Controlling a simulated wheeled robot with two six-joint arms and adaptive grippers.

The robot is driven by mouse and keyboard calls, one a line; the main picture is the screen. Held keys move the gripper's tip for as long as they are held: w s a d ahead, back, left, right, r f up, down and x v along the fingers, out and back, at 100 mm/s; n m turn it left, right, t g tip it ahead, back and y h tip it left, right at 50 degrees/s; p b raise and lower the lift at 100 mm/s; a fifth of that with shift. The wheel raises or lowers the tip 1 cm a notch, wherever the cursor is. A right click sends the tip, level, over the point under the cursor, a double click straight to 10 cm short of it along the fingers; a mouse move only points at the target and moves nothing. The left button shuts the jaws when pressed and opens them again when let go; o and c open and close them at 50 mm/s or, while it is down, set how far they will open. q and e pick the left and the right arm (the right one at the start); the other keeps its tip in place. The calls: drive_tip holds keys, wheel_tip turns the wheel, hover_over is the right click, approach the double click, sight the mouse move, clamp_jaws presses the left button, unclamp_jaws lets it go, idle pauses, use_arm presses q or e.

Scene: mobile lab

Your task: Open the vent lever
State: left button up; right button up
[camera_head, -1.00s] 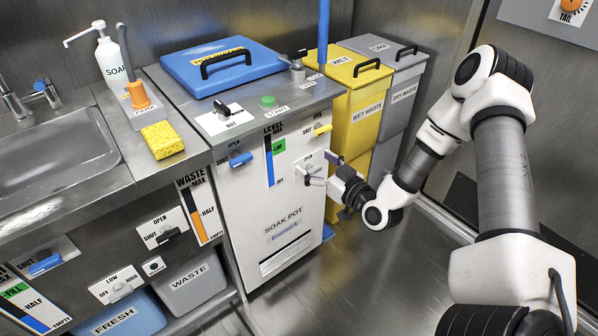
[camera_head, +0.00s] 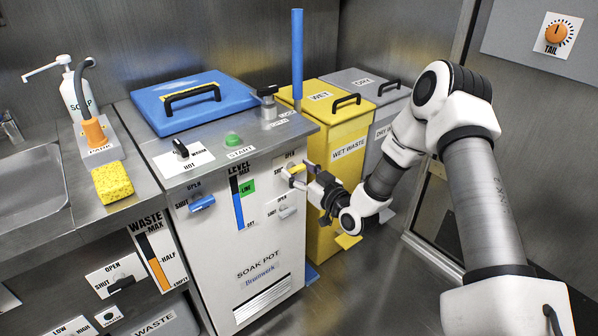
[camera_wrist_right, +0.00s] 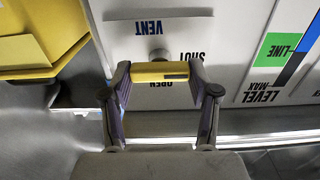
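The vent lever (camera_head: 297,169) is a short yellow handle at the upper right of the white soak pot front (camera_head: 252,245). In the wrist view the lever (camera_wrist_right: 160,72) lies level across the picture, below the upside-down VENT and SHUT labels; the OPEN label is partly covered. My right gripper (camera_head: 299,173) is at the lever. In the wrist view the gripper's fingers (camera_wrist_right: 160,78) are spread, one at each end of the lever, very close to or touching it; a firm hold cannot be seen. My left gripper is not in view.
A grey lever (camera_head: 287,212) sits just below, and a blue lever (camera_head: 203,203) to the left. The yellow wet-waste bin (camera_head: 330,180) stands close to the right of the pot. A blue upright tube (camera_head: 297,55) rises behind the pot top.

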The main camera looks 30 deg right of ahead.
drive_tip(key=m, duration=0.4)
drive_tip(key=shift+d+m+b, duration=0.1)
drive_tip(key=shift+m+b, duration=0.3)
drive_tip(key=o, duration=1.2)
drive_tip(key=shift+c, duration=0.2)
drive_tip(key=s, duration=1.2)
drive_tip(key=shift+d, duration=0.4)
